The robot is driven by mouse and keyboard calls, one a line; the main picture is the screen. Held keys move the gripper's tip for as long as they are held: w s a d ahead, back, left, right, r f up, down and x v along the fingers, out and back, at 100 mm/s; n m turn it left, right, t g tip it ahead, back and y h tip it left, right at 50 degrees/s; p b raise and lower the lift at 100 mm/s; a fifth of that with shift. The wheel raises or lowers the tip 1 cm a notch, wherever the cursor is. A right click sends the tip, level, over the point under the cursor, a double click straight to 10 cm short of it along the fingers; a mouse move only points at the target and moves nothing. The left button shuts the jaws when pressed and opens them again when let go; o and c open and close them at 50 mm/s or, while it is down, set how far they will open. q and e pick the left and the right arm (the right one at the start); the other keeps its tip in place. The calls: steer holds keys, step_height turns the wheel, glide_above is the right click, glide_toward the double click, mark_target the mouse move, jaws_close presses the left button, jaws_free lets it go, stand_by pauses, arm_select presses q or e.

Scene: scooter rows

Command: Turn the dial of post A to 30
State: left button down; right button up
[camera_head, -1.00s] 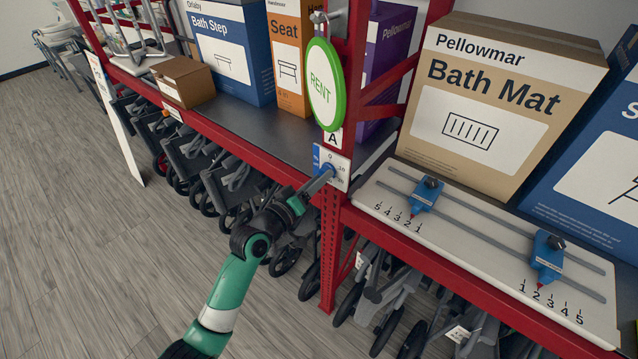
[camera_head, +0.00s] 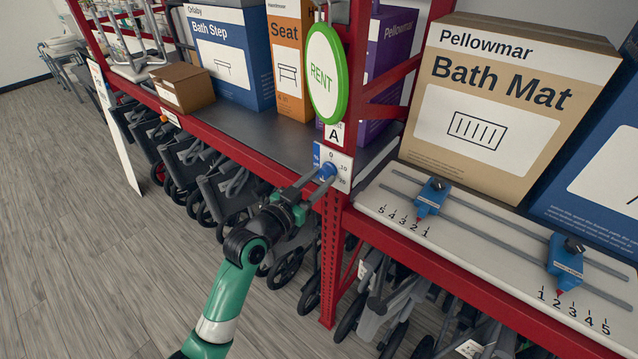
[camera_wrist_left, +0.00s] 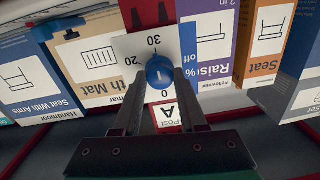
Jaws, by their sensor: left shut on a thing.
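The post A dial is a blue round knob (camera_head: 328,170) on a white plate (camera_head: 345,163) on the red post, under the letter A. In the left wrist view the knob (camera_wrist_left: 159,72) sits between my two fingers, with 0, 20 and 30 printed around it on the plate (camera_wrist_left: 135,47). My left gripper (camera_head: 326,178) is shut on the knob, its fingers reaching in from the lower left. The fingers hide part of the plate, and I cannot read the knob's pointer clearly. My right gripper is in neither view.
A round green-rimmed RENT sign (camera_head: 326,74) hangs just above the dial. To the right, a white board (camera_head: 470,235) carries two blue sliders on rails. Boxes, including the Bath Mat box (camera_head: 490,105), fill the shelf. Folded wheeled frames stand below; the floor at left is clear.

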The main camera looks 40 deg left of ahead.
arm_select(q)
steer(key=shift+m, duration=0.5)
steer(key=shift+c, duration=2.3)
jaws_free()
